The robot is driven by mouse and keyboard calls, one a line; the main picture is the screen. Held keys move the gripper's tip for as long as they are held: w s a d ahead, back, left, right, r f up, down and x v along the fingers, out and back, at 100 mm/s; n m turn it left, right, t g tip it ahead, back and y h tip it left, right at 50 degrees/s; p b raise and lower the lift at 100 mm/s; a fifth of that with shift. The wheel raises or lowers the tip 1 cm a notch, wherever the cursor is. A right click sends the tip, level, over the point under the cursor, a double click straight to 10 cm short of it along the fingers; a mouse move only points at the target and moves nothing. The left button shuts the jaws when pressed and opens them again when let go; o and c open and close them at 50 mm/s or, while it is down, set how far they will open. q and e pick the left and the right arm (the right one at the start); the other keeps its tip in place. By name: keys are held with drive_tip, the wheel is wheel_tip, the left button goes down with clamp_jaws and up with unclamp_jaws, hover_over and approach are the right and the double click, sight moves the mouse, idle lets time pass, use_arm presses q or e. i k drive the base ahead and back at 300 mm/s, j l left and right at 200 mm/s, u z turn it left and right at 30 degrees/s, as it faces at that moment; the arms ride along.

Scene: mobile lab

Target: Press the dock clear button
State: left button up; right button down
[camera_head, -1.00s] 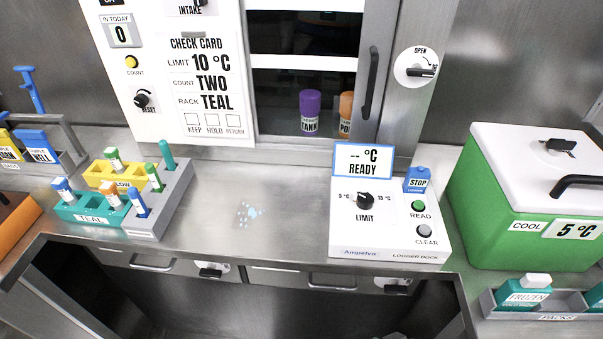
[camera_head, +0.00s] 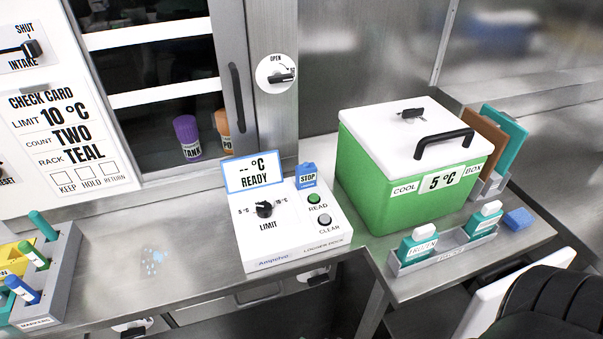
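The grey round clear button (camera_head: 324,220) is on the front right of the white logger dock (camera_head: 262,244), labelled CLEAR. The green read button (camera_head: 314,199) is just above it. The black limit knob (camera_head: 264,209) is to their left. The dock's screen (camera_head: 253,173) reads "-- °C READY". A blue tag marked STOP (camera_head: 306,176) stands at the dock's back right corner. Neither of my grippers is in view.
A green cool box (camera_head: 385,178) with a white lid stands right of the dock. A grey tray (camera_head: 443,254) of frozen packs is in front of it. A marker rack (camera_head: 62,270) is at the left. A wet patch (camera_head: 152,262) lies on the otherwise clear counter between rack and dock.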

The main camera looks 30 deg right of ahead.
sight(324, 219)
drive_tip(key=z, duration=1.2)
